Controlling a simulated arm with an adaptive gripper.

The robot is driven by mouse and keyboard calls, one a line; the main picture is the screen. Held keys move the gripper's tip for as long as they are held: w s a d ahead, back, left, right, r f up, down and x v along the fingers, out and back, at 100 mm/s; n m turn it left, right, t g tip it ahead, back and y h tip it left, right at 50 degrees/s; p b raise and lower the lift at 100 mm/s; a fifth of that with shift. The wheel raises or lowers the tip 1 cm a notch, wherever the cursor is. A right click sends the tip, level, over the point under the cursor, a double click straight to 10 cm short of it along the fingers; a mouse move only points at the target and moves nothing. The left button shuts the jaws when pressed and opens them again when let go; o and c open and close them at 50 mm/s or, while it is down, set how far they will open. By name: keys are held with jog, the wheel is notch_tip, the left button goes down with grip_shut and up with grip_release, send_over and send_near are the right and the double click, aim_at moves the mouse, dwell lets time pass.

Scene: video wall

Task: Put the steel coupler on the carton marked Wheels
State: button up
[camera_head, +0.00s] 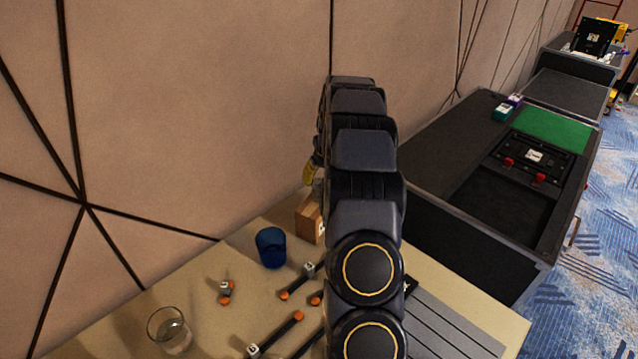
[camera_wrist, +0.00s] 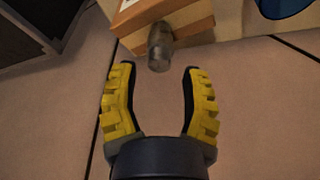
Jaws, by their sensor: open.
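My gripper (camera_wrist: 152,70) is open, its two yellow fingers spread apart in the wrist view. The steel coupler (camera_wrist: 160,45), a short grey cylinder, is just beyond the fingertips, near the gap between them, with clear space on either side of it. It appears against the wooden-brown carton (camera_wrist: 190,25) and looks to be on it; the exact contact is not clear. In the head view the carton (camera_head: 307,222) stands at the back of the table by the wall. A yellow finger (camera_head: 309,172) shows above it; my arm hides much of this area. The carton's marking is not readable.
A blue cup (camera_head: 271,247) stands left of the carton. A clear glass (camera_head: 170,331) and several orange-tipped pieces (camera_head: 298,317) lie nearer on the tan table (camera_head: 205,285). The wall (camera_head: 200,100) is close behind. A dark bench (camera_head: 440,150) stands to the right.

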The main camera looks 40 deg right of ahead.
jog(key=v, duration=0.8)
jog(key=s+a+r+n+g+y, duration=0.1)
jog(key=s+a+r, duration=0.1)
jog(key=a, duration=0.6)
jog(key=s+a+r+n+g, duration=0.1)
jog(key=s+a+r, duration=0.15)
jog(key=a, duration=0.65)
jog(key=s+a+r+n+y, duration=0.1)
jog(key=s+a+r, duration=0.15)
jog(key=a, duration=0.55)
jog(key=s+a+g, duration=0.1)
jog(key=s+a, duration=0.2)
jog(key=s, duration=0.4)
jog(key=s+a+n+g, duration=0.1)
jog(key=s+a, duration=0.3)
jog(key=s, duration=0.2)
jog(key=s+a+f+g, duration=0.1)
jog(key=s+a, duration=0.2)
jog(key=s, duration=0.4)
jog(key=shift+s+a+h, duration=0.4)
jog(key=shift+f, duration=0.15)
